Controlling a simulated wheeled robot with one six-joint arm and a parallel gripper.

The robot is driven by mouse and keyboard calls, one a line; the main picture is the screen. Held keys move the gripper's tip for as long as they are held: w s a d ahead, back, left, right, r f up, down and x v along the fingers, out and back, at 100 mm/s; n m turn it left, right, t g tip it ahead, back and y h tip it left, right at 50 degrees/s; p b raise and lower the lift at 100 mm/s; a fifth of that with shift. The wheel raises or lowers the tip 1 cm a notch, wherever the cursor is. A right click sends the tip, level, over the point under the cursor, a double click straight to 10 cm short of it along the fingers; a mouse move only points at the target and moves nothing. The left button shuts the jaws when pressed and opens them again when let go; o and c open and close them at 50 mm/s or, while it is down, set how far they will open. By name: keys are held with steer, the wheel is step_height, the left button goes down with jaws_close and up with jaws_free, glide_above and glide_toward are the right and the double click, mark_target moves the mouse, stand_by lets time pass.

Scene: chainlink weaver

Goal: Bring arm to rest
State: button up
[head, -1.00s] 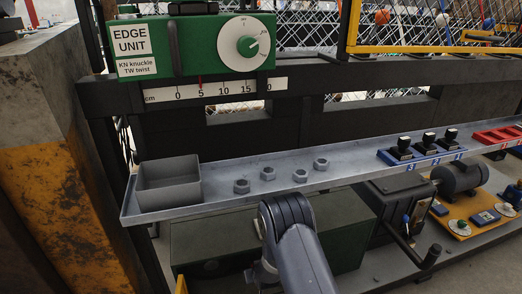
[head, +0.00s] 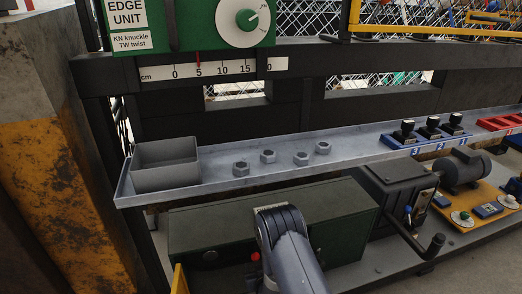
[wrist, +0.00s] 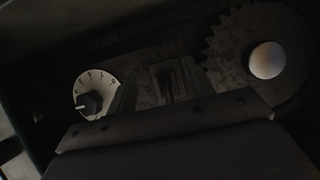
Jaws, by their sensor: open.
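My arm (head: 290,255) rises from the bottom of the head view, in front of a dark green box below the metal tray. My gripper does not show in the head view. In the dark wrist view my gripper (wrist: 162,85) is open, with nothing visible between its fingers. Beyond it are a white dial (wrist: 98,92) with a dark knob at left and a toothed gear (wrist: 235,60) with a pale round cap (wrist: 267,60) at right. Whether the fingers touch anything is too dark to tell.
The metal tray (head: 215,178) holds a grey bin (head: 165,165) and several hex nuts. The green edge unit (head: 190,30) is above it. A crank handle (head: 428,248) sticks out at right. A concrete and yellow block (head: 45,180) stands at left.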

steer(key=shift+w+f+t+y+b, duration=0.2)
steer(key=shift+f+t+y+b, duration=0.2)
steer(key=shift+f+t+b, duration=0.85)
steer(key=shift+w+a+t+y+b, duration=0.1)
steer(key=shift+w+t+y+b, duration=0.2)
steer(key=shift+t+b, duration=0.75)
